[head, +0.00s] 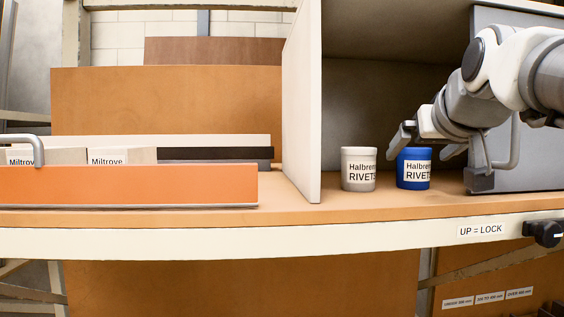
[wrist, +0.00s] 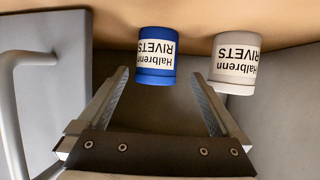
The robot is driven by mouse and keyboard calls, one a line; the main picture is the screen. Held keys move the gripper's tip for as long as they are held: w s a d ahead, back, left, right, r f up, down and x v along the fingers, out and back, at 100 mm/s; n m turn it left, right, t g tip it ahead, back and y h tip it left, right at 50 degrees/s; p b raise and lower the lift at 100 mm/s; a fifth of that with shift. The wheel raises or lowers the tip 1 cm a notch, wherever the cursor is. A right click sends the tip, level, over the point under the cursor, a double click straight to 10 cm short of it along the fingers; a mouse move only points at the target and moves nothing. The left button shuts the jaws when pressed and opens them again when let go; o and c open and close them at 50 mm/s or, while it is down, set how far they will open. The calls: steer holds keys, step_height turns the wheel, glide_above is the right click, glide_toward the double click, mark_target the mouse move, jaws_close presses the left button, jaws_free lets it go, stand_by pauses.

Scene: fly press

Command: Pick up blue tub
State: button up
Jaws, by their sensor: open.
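The blue tub (head: 414,182) stands upright on the wooden shelf, with a white label reading "Halbrenn RIVETS". It also shows in the wrist view (wrist: 156,76), upside down, beyond the fingertips and roughly between their lines. My gripper (head: 425,148) is open and empty, reaching in from the right. In the head view one finger overlaps the upper left edge of the blue tub and the other is to its right. In the wrist view the open fingers (wrist: 162,78) point toward the tub; I cannot tell whether either touches it.
A grey tub (head: 358,185) with the same label stands just left of the blue tub. A white upright panel (head: 303,100) is further left. A grey door with a handle (head: 515,150) is at the right. An orange-fronted drawer (head: 130,187) holds Miltrove boxes.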

mark_target(413, 162)
steer(key=shift+d+p+x, duration=0.2)
steer(key=shift+p+x, duration=0.55)
steer(key=shift+x, duration=2.25)
jaws_close()
